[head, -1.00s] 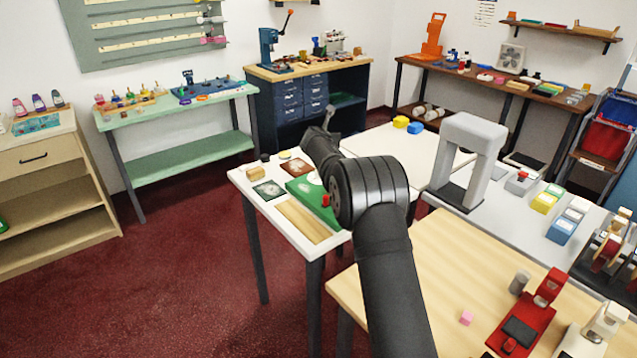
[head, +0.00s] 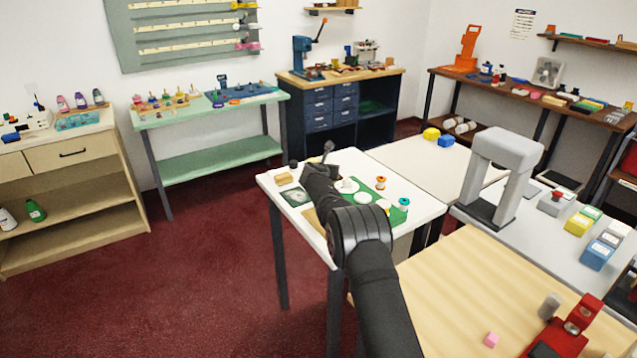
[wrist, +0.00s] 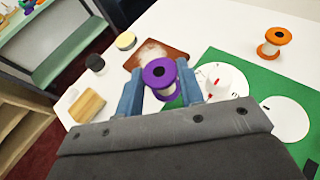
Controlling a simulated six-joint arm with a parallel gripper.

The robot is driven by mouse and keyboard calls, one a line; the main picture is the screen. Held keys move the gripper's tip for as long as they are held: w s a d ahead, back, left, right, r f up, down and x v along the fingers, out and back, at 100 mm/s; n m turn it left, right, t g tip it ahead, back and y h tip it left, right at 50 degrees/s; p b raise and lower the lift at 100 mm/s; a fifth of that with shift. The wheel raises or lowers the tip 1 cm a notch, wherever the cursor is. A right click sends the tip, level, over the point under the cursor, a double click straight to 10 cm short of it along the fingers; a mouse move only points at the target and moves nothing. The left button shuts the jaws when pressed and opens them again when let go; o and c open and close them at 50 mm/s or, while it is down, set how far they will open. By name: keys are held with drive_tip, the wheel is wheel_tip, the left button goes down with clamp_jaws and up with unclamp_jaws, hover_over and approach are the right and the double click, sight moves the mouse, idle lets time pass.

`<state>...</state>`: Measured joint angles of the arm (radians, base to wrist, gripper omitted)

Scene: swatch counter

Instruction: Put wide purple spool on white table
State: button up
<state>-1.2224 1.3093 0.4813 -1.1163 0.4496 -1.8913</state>
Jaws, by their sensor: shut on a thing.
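The wide purple spool (wrist: 160,78) is between the two fingers of my gripper (wrist: 161,92) in the wrist view, its round end and hole facing the camera. My gripper is shut on it. The white table (wrist: 222,28) lies beneath; I cannot tell whether the spool touches it. The same white table (head: 424,190) shows in the head view, where my arm covers part of it and hides the spool.
A green mat (wrist: 285,85) with white discs (wrist: 222,80) lies beside the spool, and an orange spool (wrist: 273,40) stands there. A brown tile (wrist: 160,52), a wooden block (wrist: 87,105) and small round tins are close by. A grey arch (head: 497,175) stands to the right.

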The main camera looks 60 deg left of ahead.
drive_tip(key=s+a+f, duration=0.2)
drive_tip(key=a, duration=0.1)
drive_tip(key=shift+s+f, duration=0.1)
drive_tip(key=shift+f, duration=2)
drive_tip(key=shift+f, duration=0.15)
drive_tip(key=o, duration=1)
drive_tip(key=shift+o, duration=0.2)
drive_tip(key=shift+s+d+r, duration=0.25)
drive_tip(key=shift+s+r, duration=0.05)
drive_tip(key=shift+r, duration=0.05)
drive_tip(key=shift+v, duration=5.55)
